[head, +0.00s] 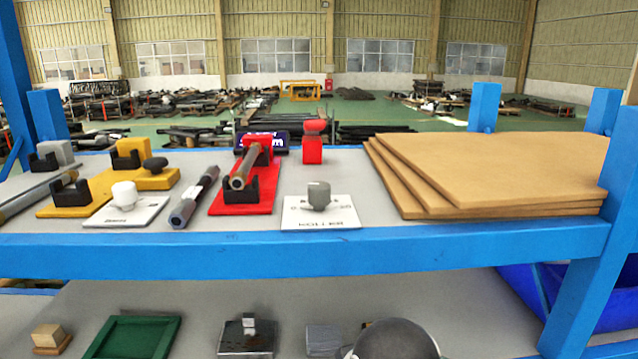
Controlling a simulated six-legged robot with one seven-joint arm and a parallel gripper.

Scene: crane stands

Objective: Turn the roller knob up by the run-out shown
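A small dark display (272,137) with light lettering stands at the back of the upper shelf. The red stand partly hides it, and I cannot read its value. A white knob (124,192) sits on a white labelled plate (100,216) at the left. A grey knob (319,194) with a flat grip sits on another white marked plate (340,217) near the middle. A black knob (155,164) is on the yellow stand, and a red knob (315,127) tops a red block. The lettering is too small to tell which is the roller knob. My gripper is not in view.
A red stand (262,202) holds a metal bar (245,170). A dark cylinder (195,195) lies left of it. A yellow stand (100,186) is further left. Brown boards (490,165) are stacked at the right. The blue front rail (300,255) and posts (590,250) frame the shelf.

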